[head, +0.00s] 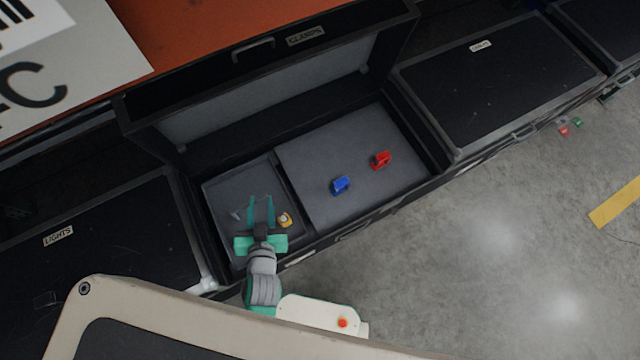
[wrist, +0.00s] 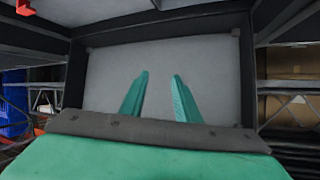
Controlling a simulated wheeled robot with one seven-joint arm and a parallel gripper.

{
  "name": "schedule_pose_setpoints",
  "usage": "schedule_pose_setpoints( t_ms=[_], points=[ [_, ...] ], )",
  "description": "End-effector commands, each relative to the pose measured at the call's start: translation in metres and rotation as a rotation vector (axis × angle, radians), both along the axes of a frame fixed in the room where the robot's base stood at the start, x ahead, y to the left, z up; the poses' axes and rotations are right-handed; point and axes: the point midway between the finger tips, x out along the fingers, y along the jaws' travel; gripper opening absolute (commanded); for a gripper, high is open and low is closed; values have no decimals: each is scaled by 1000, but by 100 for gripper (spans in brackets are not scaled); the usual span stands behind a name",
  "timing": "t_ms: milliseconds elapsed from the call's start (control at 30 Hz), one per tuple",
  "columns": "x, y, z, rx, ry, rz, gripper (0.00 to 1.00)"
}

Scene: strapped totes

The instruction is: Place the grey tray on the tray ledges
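The open black case labelled CLAMPS (head: 320,232) holds a broad flat grey panel (head: 335,150) on its right side, which looks like the grey tray. A blue clamp (head: 340,185) and a red clamp (head: 381,160) lie on it. Left of it is a darker grey recessed section (head: 225,190) with a yellow piece (head: 285,220) and a small grey piece (head: 236,215). My gripper (head: 261,199) is over this left section, fingers apart and empty. The wrist view shows the open fingers (wrist: 160,80) pointing at the lid's grey lining. I cannot make out the tray ledges.
The raised lid (head: 270,95) stands behind the case. Closed black cases flank it, one labelled LIGHTS (head: 100,255) at left and another (head: 500,85) at right. Small red and green pieces (head: 570,127) lie on the floor at right. The floor in front is otherwise largely clear.

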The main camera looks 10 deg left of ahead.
Motion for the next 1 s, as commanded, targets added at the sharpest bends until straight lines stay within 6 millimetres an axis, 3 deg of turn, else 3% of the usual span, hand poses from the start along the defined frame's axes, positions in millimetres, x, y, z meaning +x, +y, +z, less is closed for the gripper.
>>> schedule_pose_setpoints(
  t_ms=[100, 300, 500, 733, 1000],
  points=[
    [-24, -49, 9, -6, -15, -103, 29],
    [-61, -126, 38, -32, -71, -237, 29],
    [-94, -187, 81, -75, -147, -309, 29],
    [-113, -217, 116, -103, -207, -326, 29],
    [-115, -221, 122, -106, -219, -327, 29]
  ],
)
